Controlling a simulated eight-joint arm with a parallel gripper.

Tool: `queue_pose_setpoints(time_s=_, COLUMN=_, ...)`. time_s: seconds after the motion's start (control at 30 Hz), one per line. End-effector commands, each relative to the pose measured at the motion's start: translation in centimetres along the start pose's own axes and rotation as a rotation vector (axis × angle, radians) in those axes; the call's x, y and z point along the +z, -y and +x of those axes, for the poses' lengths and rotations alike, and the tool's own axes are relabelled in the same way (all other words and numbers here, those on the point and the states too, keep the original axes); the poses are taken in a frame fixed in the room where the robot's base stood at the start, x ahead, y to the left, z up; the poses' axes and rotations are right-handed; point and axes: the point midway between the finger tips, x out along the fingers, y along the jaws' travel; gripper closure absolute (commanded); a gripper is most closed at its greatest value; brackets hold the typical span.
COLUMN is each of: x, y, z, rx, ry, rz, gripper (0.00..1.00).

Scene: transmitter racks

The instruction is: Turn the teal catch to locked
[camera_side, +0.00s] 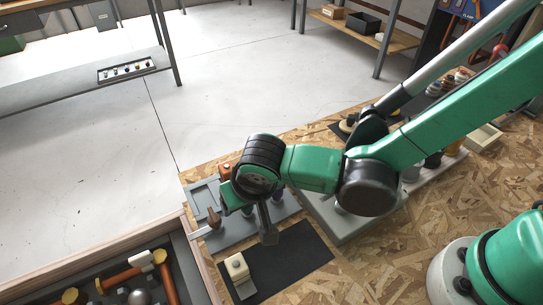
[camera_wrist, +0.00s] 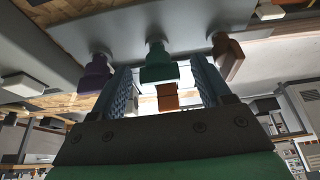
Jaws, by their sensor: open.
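The teal catch (camera_wrist: 158,64) is a stubby handle on a short stem, standing out from a grey panel (camera_wrist: 190,22) in the wrist view. It sits between a purple catch (camera_wrist: 95,72) and a brown catch (camera_wrist: 227,56). My gripper (camera_wrist: 161,72) is open, with one blue ribbed finger on each side of the teal catch. A gap shows between the fingers and the catch, and I cannot tell whether either touches it. In the side view my gripper (camera_side: 250,210) is over the grey panel (camera_side: 232,238) and largely hides the teal catch. The brown catch (camera_side: 214,217) shows there.
An orange block (camera_wrist: 167,97) shows beyond the teal catch; the side view also shows an orange piece (camera_side: 226,170) by the panel. A dark mat (camera_side: 298,262) holds a cream block (camera_side: 237,266). A tool drawer (camera_side: 178,262) lies at front left. Bare chipboard (camera_side: 350,268) lies right.

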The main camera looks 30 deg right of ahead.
Motion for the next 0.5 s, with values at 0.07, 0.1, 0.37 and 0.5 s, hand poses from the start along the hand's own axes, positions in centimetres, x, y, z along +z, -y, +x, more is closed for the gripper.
queue_pose_setpoints(time_s=0.07, x=-0.02, y=-0.07, z=0.00, rx=-0.017, ry=-0.001, rz=-0.040, gripper=0.26)
queue_pose_setpoints(time_s=0.1, x=-0.02, y=-0.09, z=0.01, rx=-0.030, ry=0.000, rz=-0.072, gripper=0.26)
queue_pose_setpoints(time_s=0.37, x=-0.08, y=-0.16, z=0.02, rx=-0.153, ry=-0.001, rz=-0.367, gripper=0.26)
queue_pose_setpoints(time_s=0.5, x=-0.07, y=-0.12, z=0.02, rx=-0.222, ry=0.000, rz=-0.532, gripper=0.26)
